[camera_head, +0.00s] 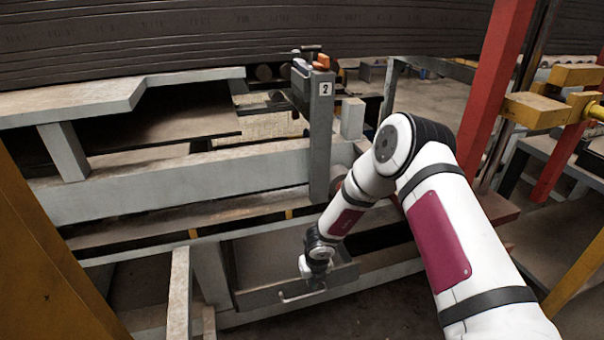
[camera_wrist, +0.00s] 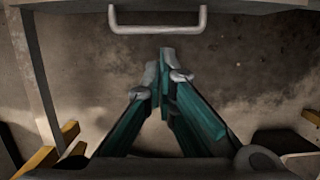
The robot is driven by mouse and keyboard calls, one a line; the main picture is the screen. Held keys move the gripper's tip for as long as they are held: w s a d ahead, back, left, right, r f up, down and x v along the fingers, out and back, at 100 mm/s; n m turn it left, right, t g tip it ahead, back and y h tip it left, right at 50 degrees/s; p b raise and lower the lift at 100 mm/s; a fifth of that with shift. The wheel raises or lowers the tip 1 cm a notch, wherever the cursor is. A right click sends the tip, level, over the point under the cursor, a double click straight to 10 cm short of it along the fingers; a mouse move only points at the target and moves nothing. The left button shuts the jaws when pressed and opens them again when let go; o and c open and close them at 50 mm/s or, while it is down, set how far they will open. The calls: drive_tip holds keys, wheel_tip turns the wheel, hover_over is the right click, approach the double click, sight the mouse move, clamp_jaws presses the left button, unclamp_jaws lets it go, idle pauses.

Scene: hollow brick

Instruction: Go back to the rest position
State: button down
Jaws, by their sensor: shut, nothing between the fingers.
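My gripper (camera_head: 318,268) hangs at the end of my white arm, close to a grey drawer (camera_head: 262,294) low in the metal frame. In the wrist view my gripper (camera_wrist: 163,70) has its teal fingers brought together with nothing between them. The drawer's pale bar handle (camera_head: 302,294) shows on its front panel. In the wrist view the handle (camera_wrist: 157,28) lies just beyond the fingertips, with a visible gap. The drawer seems pulled out, as part of its inside shows; my gripper and wrist hide part of it.
A grey post marked 2 (camera_head: 320,135) rises behind the drawer. A red post (camera_head: 495,85) and yellow clamp parts (camera_head: 540,110) stand right. A yellow beam (camera_head: 40,265) fills the left edge. Dark stained floor (camera_wrist: 235,75) lies below the gripper in the wrist view.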

wheel_tip(320, 180, up, 32)
drive_tip(key=a+n+t+y, duration=0.2)
drive_tip(key=a+n+y, duration=0.15)
drive_tip(key=n, duration=1.15)
drive_tip(key=s+d+r+n+g, duration=0.1)
drive_tip(key=s+d+r+n, duration=0.2)
drive_tip(key=s+r+n, duration=0.45)
drive_tip(key=s+d+r+n+g, duration=0.1)
drive_tip(key=s+d+r+n, duration=0.3)
drive_tip(key=s, duration=0.7)
drive_tip(key=s+d+r+n+g+h, duration=0.15)
drive_tip(key=s+d, duration=0.25)
drive_tip(key=s, duration=0.4)
drive_tip(key=s+d+n+h, duration=0.15)
drive_tip(key=s+d, duration=0.25)
drive_tip(key=s, duration=0.4)
drive_tip(key=s+d+r+n+h, duration=0.1)
drive_tip(key=s+d+n, duration=0.25)
drive_tip(key=s, duration=0.45)
wheel_tip(320, 180, up, 20)
drive_tip(key=t+p, duration=0.3)
drive_tip(key=p, duration=1.5)
drive_tip(key=shift+r+p, duration=0.15)
drive_tip(key=shift+p, duration=0.15)
